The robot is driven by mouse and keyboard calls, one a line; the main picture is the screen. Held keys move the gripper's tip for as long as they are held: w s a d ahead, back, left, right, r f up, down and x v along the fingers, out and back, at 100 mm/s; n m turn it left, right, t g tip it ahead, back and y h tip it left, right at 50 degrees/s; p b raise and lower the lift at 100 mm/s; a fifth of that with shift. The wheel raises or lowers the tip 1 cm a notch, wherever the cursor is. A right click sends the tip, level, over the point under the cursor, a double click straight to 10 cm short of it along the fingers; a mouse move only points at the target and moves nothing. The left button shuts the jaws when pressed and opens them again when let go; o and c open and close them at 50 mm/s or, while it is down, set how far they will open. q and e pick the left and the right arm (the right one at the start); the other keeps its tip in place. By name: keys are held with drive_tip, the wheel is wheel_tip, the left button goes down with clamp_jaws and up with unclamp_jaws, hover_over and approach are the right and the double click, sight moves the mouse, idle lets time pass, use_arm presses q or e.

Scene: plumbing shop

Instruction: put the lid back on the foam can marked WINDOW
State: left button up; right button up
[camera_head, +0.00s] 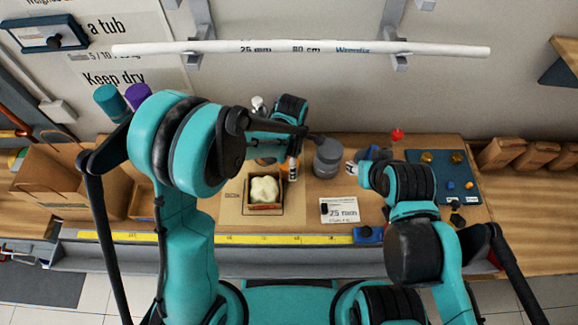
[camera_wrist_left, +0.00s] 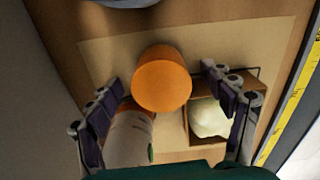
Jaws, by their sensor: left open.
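In the left wrist view a round orange lid (camera_wrist_left: 162,78) covers one end of a white can (camera_wrist_left: 128,138) with an orange and green label. I cannot tell whether the lid is seated. My left gripper (camera_wrist_left: 165,98) is open, its fingers apart on both sides of the lid and can. In the head view a white can with orange and dark marks (camera_head: 294,169) stands just below my left gripper (camera_head: 286,150). The word WINDOW is not readable. My right gripper (camera_head: 362,170) is mostly hidden by its own arm.
An open box with a pale lump (camera_head: 264,189) stands close in front of the can. A grey container (camera_head: 327,158) is to the right, with a 25 mm card (camera_head: 340,210) in front. A yellow tape (camera_head: 200,238) runs along the bench edge. A dark blue mat (camera_head: 445,175) lies right.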

use_arm(q)
wheel_tip(320, 180, down, 2)
drive_tip(key=shift+f, duration=0.25)
drive_tip(key=c, duration=0.9)
drive_tip(key=shift+r, duration=0.1)
wheel_tip(320, 180, up, 10)
drive_tip(key=shift+f+p, duration=0.1)
drive_tip(key=shift+p, duration=1.05)
